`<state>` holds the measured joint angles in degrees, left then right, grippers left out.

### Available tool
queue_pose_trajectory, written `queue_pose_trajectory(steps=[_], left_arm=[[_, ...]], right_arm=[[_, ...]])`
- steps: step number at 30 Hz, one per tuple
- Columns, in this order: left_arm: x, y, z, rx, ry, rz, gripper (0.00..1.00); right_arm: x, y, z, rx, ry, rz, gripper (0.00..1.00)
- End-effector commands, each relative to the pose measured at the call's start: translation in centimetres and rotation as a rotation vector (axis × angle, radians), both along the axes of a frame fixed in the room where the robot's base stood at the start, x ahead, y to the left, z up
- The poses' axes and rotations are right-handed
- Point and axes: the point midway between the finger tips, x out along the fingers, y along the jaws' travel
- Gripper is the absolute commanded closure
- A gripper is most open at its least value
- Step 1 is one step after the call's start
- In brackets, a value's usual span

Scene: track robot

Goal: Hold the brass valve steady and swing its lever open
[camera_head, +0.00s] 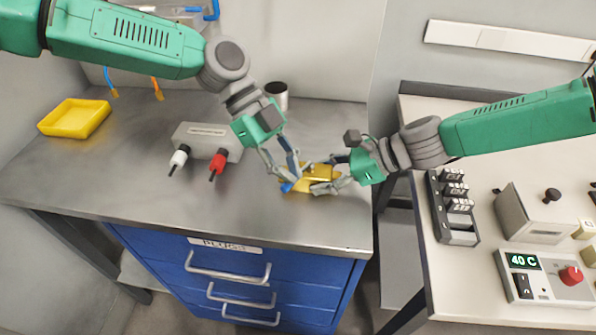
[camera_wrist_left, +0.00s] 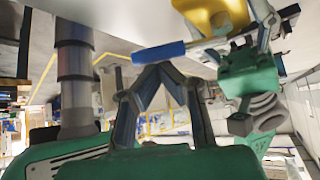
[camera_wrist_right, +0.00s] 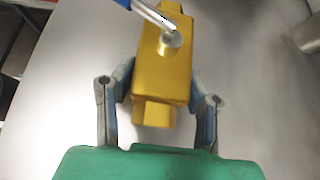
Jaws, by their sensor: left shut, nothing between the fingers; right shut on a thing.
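The brass valve (camera_head: 322,172) lies on the grey bench top near its right end. My right gripper (camera_head: 335,175) is shut on its body; the right wrist view shows a finger on each side of the brass block (camera_wrist_right: 165,75). The lever is a silver bar with a blue sleeve (camera_wrist_left: 158,52). In the right wrist view the lever (camera_wrist_right: 148,12) runs from the stem to the upper left, at a slant to the body. My left gripper (camera_wrist_left: 160,72) is shut and empty, its fingertips close beside the blue sleeve. I cannot tell whether they touch it.
A grey box (camera_head: 205,138) with a white and a red plug stands left on the bench. A yellow tray (camera_head: 75,118) sits at the far left and a metal cup (camera_head: 277,95) behind the valve. A gap separates the bench from the right table (camera_head: 480,275).

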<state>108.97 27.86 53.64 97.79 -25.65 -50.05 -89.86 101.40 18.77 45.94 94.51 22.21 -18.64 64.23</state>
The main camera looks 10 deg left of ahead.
Motion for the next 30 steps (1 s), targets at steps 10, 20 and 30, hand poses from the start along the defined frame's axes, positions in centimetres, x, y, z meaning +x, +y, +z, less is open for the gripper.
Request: queue_pose_trajectory(steps=[10,20,30], left_arm=[[1.4,1.5,-0.1,0.002,-0.002,-0.331,1.0],[2.9,2.6,-0.1,0.002,-0.003,-0.626,1.0],[2.9,2.6,0.0,0.0,-0.001,-0.636,1.0]], right_arm=[[-0.1,0.0,-0.1,-0.001,0.001,0.001,1.0],[-0.1,0.0,-0.1,-0.001,0.001,0.001,1.0],[-0.1,0.0,-0.1,-0.001,0.001,0.001,1.0]])
